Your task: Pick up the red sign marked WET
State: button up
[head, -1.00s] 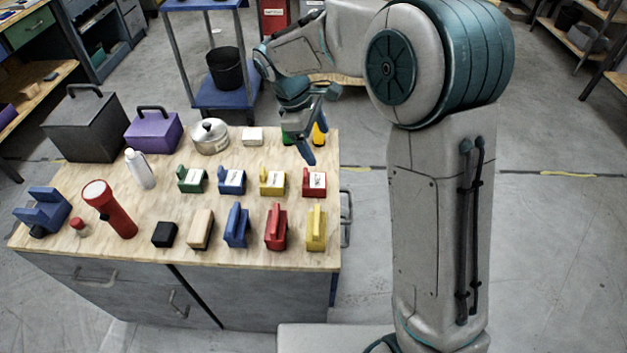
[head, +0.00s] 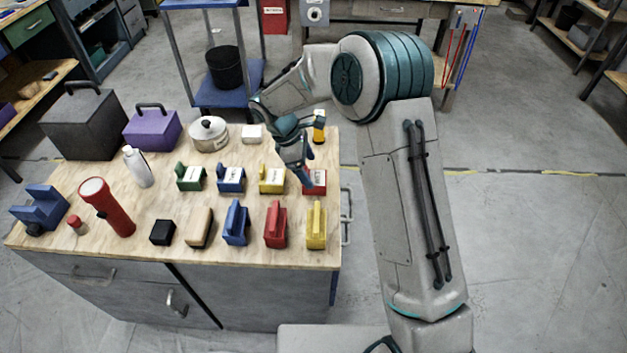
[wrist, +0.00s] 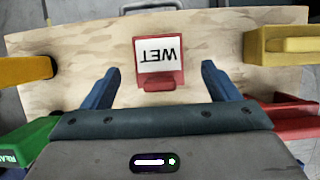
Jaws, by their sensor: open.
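The red sign (head: 319,189) stands near the table's right edge in the head view, partly hidden by my gripper. In the wrist view the red sign (wrist: 158,84) has a white label reading WET, upside down. My gripper (head: 309,178) is over the sign in the head view, with blue fingers pointing down. In the wrist view my gripper (wrist: 157,73) is open and empty. The sign lies between the lines of the two fingers, with bare wood showing on both sides of it. I see no contact; the height gap is hard to tell.
A yellow block (head: 316,228) and a red block (head: 276,228) stand in front of the sign. A yellow sign (head: 271,181) is close on its left. A yellow-orange item (wrist: 25,70) stands left in the wrist view. A green item (wrist: 22,145) is lower left.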

aim_at(313, 177)
jog(key=x, duration=0.5)
jog(key=shift+w+a+f, duration=0.1)
jog(key=shift+a+f, duration=0.05)
jog(key=shift+f, duration=0.05)
jog(key=c, duration=1.1)
